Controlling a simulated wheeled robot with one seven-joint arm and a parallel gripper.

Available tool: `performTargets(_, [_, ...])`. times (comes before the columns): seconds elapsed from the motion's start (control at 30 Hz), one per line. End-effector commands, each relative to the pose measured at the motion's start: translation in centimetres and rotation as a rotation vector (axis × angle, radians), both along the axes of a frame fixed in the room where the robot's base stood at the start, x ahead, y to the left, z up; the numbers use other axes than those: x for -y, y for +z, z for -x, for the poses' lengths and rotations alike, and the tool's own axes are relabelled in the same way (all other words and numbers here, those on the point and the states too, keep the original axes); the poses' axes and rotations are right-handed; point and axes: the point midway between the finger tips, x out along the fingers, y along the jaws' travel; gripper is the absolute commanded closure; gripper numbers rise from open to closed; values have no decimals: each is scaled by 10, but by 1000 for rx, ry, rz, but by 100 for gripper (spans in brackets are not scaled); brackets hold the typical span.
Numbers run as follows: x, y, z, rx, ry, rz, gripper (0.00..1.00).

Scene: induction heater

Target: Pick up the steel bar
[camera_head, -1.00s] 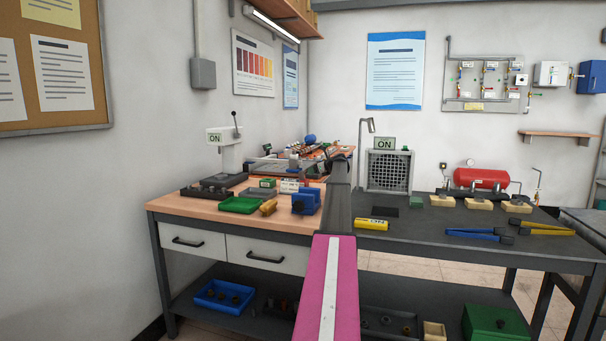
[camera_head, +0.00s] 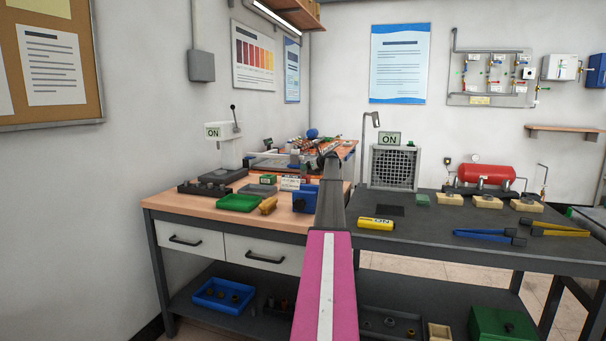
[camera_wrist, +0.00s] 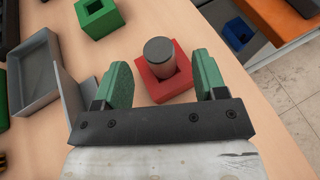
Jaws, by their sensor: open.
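In the wrist view a dark grey steel bar (camera_wrist: 159,50), a short round cylinder, stands upright in a red square block (camera_wrist: 178,82) on the wooden bench top. My gripper (camera_wrist: 161,72) is open and empty. Its two green fingers are spread to the left and right of the red block. The bar's top lies between them and a little beyond the fingertips in the picture. I cannot tell the height gap. In the head view my arm hides much of the far bench, and I cannot make out the bar there.
A green square block (camera_wrist: 100,18) and a grey open tray (camera_wrist: 38,72) lie left of the bar in the wrist view. The bench edge and tiled floor are at right. In the head view a blue vise (camera_head: 304,199) and green tray (camera_head: 238,202) stand on the near bench.

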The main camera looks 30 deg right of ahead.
Motion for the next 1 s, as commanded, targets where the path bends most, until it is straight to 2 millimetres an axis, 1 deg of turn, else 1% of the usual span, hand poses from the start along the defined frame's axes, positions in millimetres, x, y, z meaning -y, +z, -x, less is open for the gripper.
performTargets(0.1, [-5, -7, -16, -1, 2, 0, 35])
performTargets(0.27, [-11, -14, -34, -1, 1, 0, 35])
performTargets(0.33, [-12, -16, -37, 0, 0, 0, 35])
performTargets(0.53, [-13, -16, -37, 0, 0, 0, 35])
performTargets(0.57, [-13, -16, -36, 0, 0, 0, 45])
performTargets(0.6, [-13, -16, -36, 0, 0, 0, 58])
performTargets(0.67, [-13, -16, -36, 0, 0, 0, 77])
performTargets(0.7, [-13, -16, -36, 0, 0, 0, 90])
performTargets(0.73, [-13, -16, -36, 0, 0, 0, 100])
performTargets(1.0, [-13, -15, -36, 1, 0, 0, 100])
